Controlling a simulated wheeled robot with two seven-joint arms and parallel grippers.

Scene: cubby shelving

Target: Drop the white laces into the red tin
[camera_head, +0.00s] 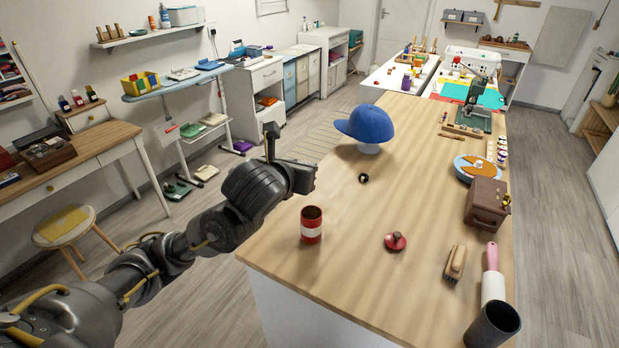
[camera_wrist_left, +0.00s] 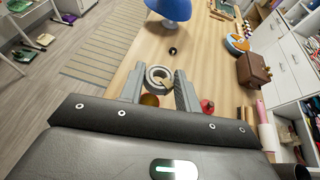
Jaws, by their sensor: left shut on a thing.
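The white laces are a pale round coil (camera_wrist_left: 158,77) between the fingertips of my left gripper (camera_wrist_left: 160,86) in the left wrist view. The gripper is shut on them and holds them above the wooden table. In the head view my left gripper (camera_head: 300,178) is over the table's left edge, and I cannot make out the laces there. The red tin (camera_head: 311,226) stands upright and open, with a white band, near the table's front left. Its brownish mouth (camera_wrist_left: 150,100) shows between the fingers in the wrist view, partly hidden. My right gripper is not in view.
A red knobbed lid (camera_head: 396,241) lies right of the tin, with a brush (camera_head: 455,262) beyond it. A small black ring-like thing (camera_head: 363,178) and a blue cap (camera_head: 367,125) on a stand are farther back. A dark cup (camera_head: 492,324) stands front right. The table's middle is clear.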

